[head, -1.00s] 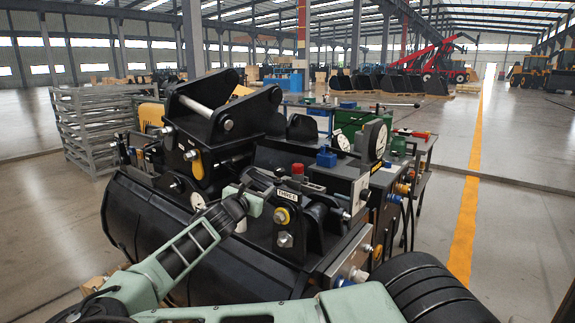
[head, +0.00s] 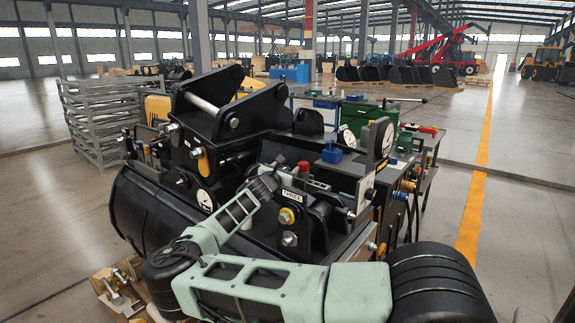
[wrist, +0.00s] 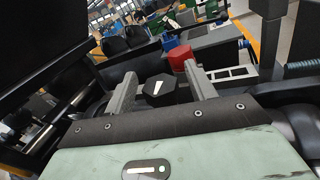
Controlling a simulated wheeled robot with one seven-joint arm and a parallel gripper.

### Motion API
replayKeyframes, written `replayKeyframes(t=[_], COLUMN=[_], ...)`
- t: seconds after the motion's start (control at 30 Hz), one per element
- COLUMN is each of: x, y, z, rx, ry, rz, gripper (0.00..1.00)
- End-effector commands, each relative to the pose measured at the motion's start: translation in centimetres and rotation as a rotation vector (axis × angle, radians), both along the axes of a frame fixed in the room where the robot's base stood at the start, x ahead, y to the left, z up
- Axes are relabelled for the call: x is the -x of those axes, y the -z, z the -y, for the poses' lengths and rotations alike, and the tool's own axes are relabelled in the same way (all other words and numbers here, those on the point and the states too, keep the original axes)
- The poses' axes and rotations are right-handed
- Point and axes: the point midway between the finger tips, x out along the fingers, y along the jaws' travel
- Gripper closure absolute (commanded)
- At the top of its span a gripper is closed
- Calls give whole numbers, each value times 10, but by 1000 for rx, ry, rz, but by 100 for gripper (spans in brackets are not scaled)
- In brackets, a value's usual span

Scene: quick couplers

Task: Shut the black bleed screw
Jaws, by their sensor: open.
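The black bleed screw (wrist: 158,91) shows in the wrist view as a dark hexagonal knob with a white mark on its top. My gripper (wrist: 157,76) is open, with one finger on the left and one on the right of the knob in the picture. I cannot tell whether the fingers touch it or reach its depth. A red knob (wrist: 180,57) lies just beyond the right fingertip. It also shows in the head view (head: 303,167). In the head view my arm covers the black screw, and my gripper's fingers cannot be made out.
The black coupler frame (head: 215,115) with its pin rises at the left. A dial gauge (head: 381,140) and a blue block (head: 331,153) stand to the right. A plate marked THREE (head: 289,196) sits beside my arm. Open floor (head: 530,220) lies at the right.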

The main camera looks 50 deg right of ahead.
Motion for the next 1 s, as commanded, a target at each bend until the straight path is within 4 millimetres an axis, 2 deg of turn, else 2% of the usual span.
replayKeyframes(t=[0.2,0.5,0.53,0.67,0.7,1.0], x=[-6,-7,-7,-7,-7,-6], y=[0,0,0,0,0,0], z=[17,18,18,18,18,19], rx=[0,0,0,0,0,-6], ry=[0,0,0,0,0,26], rz=[1,1,1,1,1,1], gripper=[45,45,50,86,90,89])
